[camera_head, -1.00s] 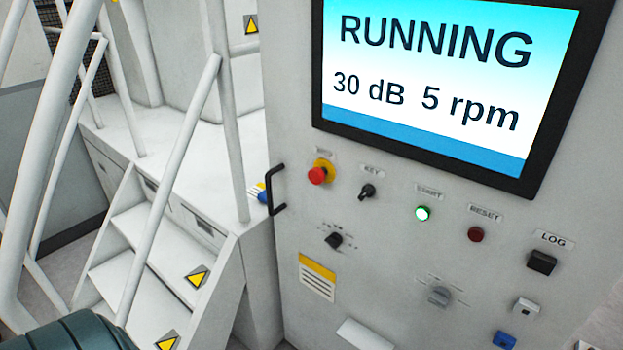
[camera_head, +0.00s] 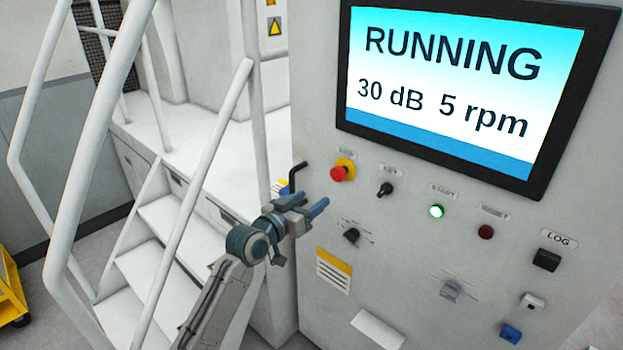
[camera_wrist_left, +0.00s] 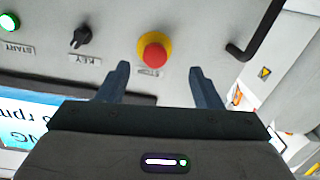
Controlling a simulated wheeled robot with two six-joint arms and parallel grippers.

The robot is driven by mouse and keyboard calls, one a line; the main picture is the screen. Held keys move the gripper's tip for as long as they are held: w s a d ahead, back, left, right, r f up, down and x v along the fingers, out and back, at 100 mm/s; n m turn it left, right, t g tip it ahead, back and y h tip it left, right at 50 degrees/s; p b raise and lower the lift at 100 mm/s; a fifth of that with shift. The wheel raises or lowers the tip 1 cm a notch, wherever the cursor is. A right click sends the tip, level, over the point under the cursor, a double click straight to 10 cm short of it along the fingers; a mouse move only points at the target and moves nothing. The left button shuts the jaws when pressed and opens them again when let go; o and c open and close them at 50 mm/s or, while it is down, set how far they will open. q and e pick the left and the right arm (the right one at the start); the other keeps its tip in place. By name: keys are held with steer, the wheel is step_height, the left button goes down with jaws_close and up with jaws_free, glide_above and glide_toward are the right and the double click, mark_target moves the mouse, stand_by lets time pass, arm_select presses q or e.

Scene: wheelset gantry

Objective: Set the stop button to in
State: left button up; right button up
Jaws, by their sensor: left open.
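The stop button (camera_head: 340,172) is a red mushroom head on a yellow ring at the panel's upper left, below the screen. It stands out from the panel; I cannot tell whether it is in or out. My left gripper (camera_head: 311,203) is open and empty, below and left of the button in the head view. In the left wrist view the stop button (camera_wrist_left: 154,54) lies ahead of the two open fingers (camera_wrist_left: 158,85), between their lines and apart from them. The right gripper is not in view.
A key switch (camera_head: 385,189), a lit green start button (camera_head: 436,211) and a dark red reset button (camera_head: 486,232) sit right of it. A black handle (camera_head: 292,177) is at the panel's left edge. The screen (camera_head: 450,95) reads RUNNING, 30 dB, 5 rpm. White stair rails (camera_head: 195,190) stand at left.

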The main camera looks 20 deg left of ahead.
mark_target(336, 176)
arm_select(q)
steer(key=p+x, duration=0.1)
steer(key=x, duration=0.2)
steer(key=r+p+x, duration=0.1)
steer(key=x, duration=0.3)
steer(key=r+p+x, duration=0.1)
steer(key=x, duration=0.2)
steer(key=shift+w+d+r, duration=0.15)
steer(key=shift+d, duration=0.1)
